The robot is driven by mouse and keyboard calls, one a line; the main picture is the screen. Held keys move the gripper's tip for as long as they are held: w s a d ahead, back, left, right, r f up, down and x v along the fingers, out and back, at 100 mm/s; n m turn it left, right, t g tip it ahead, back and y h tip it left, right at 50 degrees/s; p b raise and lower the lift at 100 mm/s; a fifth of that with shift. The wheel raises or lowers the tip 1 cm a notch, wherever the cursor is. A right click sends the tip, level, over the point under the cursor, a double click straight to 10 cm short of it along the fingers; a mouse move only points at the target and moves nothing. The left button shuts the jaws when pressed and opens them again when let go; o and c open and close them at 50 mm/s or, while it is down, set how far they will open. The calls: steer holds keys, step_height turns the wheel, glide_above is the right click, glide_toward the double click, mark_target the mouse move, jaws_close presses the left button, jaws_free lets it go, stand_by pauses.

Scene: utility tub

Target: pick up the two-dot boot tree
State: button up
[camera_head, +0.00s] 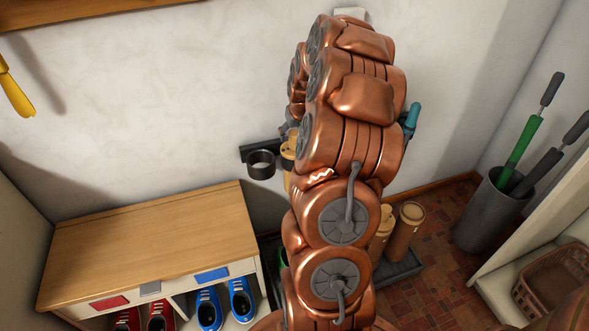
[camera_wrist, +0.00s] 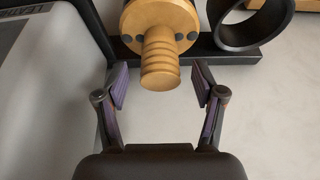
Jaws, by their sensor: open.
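In the wrist view a tan wooden boot tree (camera_wrist: 160,60), with a ribbed knob and a round collar, points toward my gripper (camera_wrist: 161,88). Dark dots show on the collar on both sides of the knob; part of the collar is hidden, so I cannot tell its full dot count. My gripper is open and empty, its pads left and right of the knob and apart from it. In the head view my arm hides my gripper and most of this wooden piece (camera_head: 288,160) at the wall. Two more tan pieces (camera_head: 407,228) stand low behind my arm; their dots cannot be read.
An empty black ring holder (camera_head: 261,164) on the wall rail sits just left of my arm, and right of the boot tree in the wrist view (camera_wrist: 252,25). A shoe bench (camera_head: 150,240) stands left. A grey umbrella bin (camera_head: 488,215) and a basket (camera_head: 555,280) are right.

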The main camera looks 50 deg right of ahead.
steer(key=shift+w+d+f, duration=0.1)
steer(key=shift+w+f, duration=0.1)
steer(key=shift+f, duration=0.2)
steer(key=shift+c, duration=0.2)
jaws_close()
